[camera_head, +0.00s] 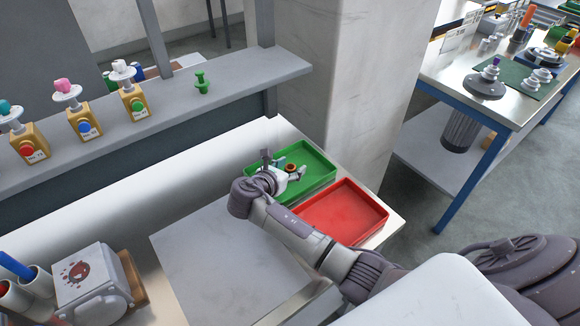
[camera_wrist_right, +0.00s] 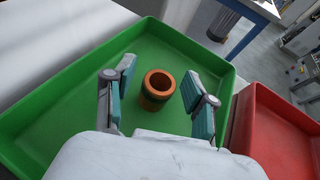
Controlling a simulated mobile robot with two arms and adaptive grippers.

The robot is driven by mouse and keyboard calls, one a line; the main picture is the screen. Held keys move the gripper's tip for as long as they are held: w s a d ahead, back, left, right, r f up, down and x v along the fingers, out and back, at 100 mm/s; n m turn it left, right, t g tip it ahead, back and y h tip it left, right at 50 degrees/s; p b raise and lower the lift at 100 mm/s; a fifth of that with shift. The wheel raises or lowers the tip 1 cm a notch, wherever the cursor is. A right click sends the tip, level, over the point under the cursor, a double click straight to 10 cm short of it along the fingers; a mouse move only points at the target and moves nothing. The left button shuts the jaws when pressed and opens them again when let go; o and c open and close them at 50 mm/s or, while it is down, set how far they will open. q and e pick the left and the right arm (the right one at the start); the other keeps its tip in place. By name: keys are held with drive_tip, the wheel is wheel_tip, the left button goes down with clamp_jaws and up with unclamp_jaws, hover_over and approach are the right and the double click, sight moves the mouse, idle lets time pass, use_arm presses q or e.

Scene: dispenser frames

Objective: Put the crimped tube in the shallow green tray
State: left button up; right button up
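The crimped tube (camera_wrist_right: 158,90) is a short orange cylinder with an open round top and a dark band below the rim. It stands roughly upright within the green tray (camera_wrist_right: 62,118), near the middle of the right wrist view. In the head view the tube (camera_head: 291,168) shows as a small orange spot inside the tray (camera_head: 324,162). My right gripper (camera_head: 290,171) is low over the tray. In the right wrist view its fingers (camera_wrist_right: 160,84) are spread on either side of the tube, with gaps on both sides. My left gripper is not in view.
A red tray (camera_head: 345,214) sits right beside the green one and looks empty. Yellow dispensers (camera_head: 84,122) and a green item (camera_head: 201,83) stand on the grey shelf. A white box (camera_head: 90,284) is at lower left. A pillar (camera_head: 345,75) rises behind the trays.

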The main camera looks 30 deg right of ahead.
drive_tip(key=shift+r, duration=0.15)
drive_tip(key=v, duration=1.2)
drive_tip(key=shift+a+b, duration=0.1)
drive_tip(key=shift+b, duration=0.2)
